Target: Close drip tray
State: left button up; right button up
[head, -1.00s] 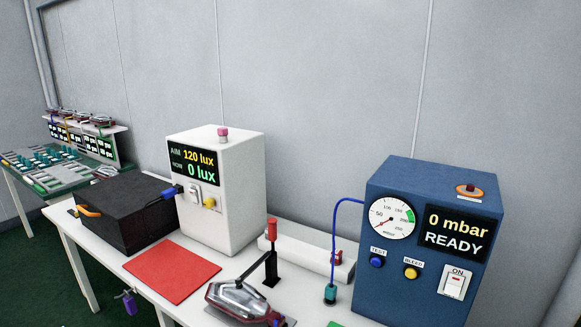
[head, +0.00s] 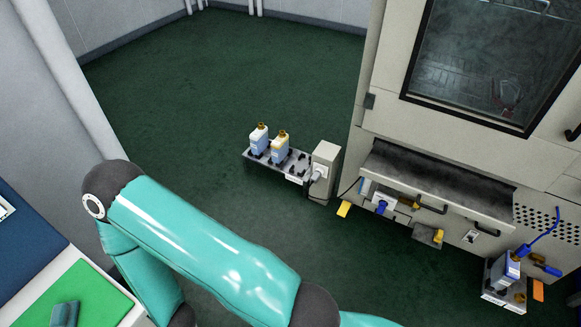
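The drip tray (head: 432,173) is a long, shallow tray with a dark inside and a pale front with dark handles. It sticks out, pulled open, from the lower front of the large beige cabinet (head: 385,105) at the right of the head view. Nothing touches it. A teal arm of mine crosses the lower left, well apart from the tray. Neither of my grippers is in view.
A low shelf with two white bottles (head: 259,139) and a grey box (head: 324,168) stands left of the cabinet. Another bottle (head: 507,270) stands at lower right. A table with a green mat (head: 85,295) is at lower left. Green floor is free between.

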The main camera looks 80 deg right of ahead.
aim_at(481, 199)
jog(key=i, duration=0.25)
jog(key=z, duration=2.85)
jog(key=i, duration=0.2)
jog(key=z, duration=0.95)
jog(key=k, duration=0.8)
jog(key=z, duration=0.3)
jog(key=i, duration=0.7)
jog(key=u, duration=0.25)
